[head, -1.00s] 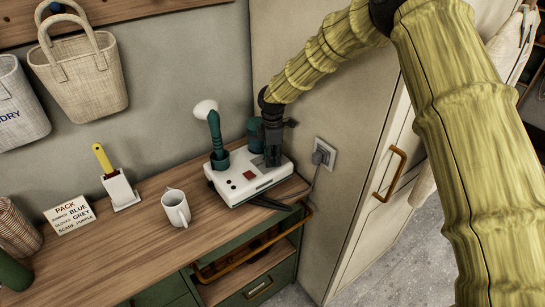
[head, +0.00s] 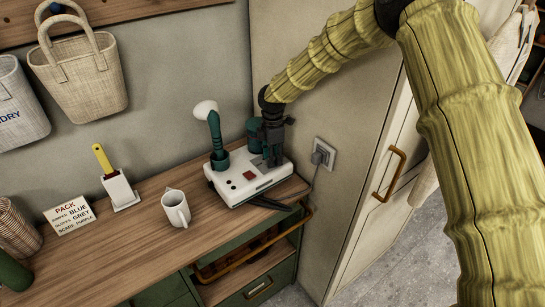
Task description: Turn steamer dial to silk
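The steamer is a white box-shaped base (head: 240,188) on the wooden bench top, near its right end. A green steamer handle with a white head (head: 214,130) stands upright in a green holder on its left side. A green tank (head: 254,132) rises at the back, partly hidden by my gripper. A red square (head: 249,176) and small dark round marks show on the base. My gripper (head: 272,163) points down over the right part of the base, with its fingertips close to the top surface. The dial and its markings cannot be made out. Whether the fingers touch anything is unclear.
A white jug (head: 176,208) stands left of the steamer. A yellow-handled brush in a white holder (head: 119,190) and a packing sign (head: 70,216) stand further left. A wall socket with a plug (head: 323,153) and a tall cabinet (head: 345,215) are close on the right.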

